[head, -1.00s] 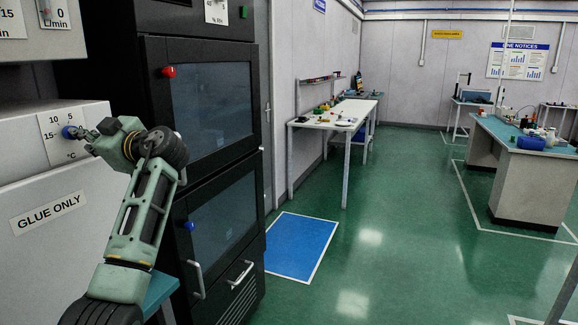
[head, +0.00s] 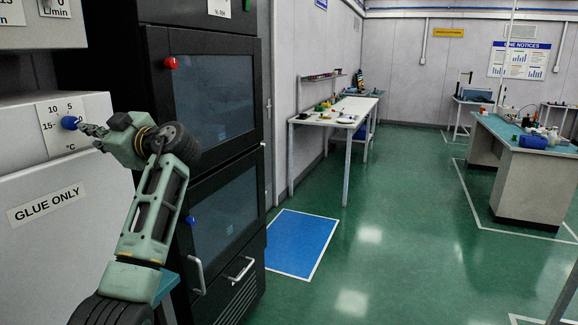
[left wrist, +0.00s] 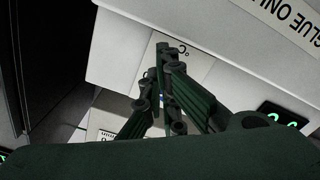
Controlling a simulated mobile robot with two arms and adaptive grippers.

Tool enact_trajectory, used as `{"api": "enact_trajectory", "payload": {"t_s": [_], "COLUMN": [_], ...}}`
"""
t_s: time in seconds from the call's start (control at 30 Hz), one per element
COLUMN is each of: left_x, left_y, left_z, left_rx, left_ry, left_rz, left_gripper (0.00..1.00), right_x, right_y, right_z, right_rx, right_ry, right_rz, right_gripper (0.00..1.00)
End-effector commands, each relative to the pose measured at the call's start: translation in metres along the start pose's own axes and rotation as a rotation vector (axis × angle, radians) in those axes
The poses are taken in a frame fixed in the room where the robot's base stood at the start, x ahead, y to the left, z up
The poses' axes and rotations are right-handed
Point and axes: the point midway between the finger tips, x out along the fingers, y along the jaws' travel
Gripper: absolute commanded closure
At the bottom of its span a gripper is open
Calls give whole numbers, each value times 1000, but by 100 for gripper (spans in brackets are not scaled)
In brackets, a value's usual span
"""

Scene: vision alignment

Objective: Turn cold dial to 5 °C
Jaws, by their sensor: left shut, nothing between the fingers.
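The blue cold dial (head: 70,122) sits on a white scale plate (head: 55,112) marked 15, 10, 5 and °C, on the pale machine front at the left. Its pointer is too small to read. My left gripper (head: 84,126) is shut and empty, with its fingertips just right of the dial; I cannot tell whether they touch it. My right gripper is not in view.
A black cabinet with a red knob (head: 171,62) and a lower blue knob (head: 191,220) stands close right of my arm. A "GLUE ONLY" label (head: 46,203) is below the dial. The green floor (head: 390,240) is open to the right, with benches beyond.

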Motion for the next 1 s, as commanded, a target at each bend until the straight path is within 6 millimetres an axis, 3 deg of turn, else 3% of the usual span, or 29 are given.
{"api": "enact_trajectory", "payload": {"t_s": [0.3, 0.7, 0.87, 1.0], "left_x": [-34, -37, -40, -44], "left_y": [0, 1, 2, 1], "left_z": [0, -2, -6, -13], "left_rx": [-1, 14, 144, 366], "left_ry": [1, 1, -3, -4], "left_rz": [1, 2, 11, 22], "left_gripper": [100, 100, 100, 100], "right_x": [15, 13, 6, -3], "right_y": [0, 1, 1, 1], "right_z": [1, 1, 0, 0], "right_rx": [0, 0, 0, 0], "right_ry": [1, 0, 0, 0], "right_rz": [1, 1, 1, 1], "right_gripper": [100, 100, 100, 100]}}
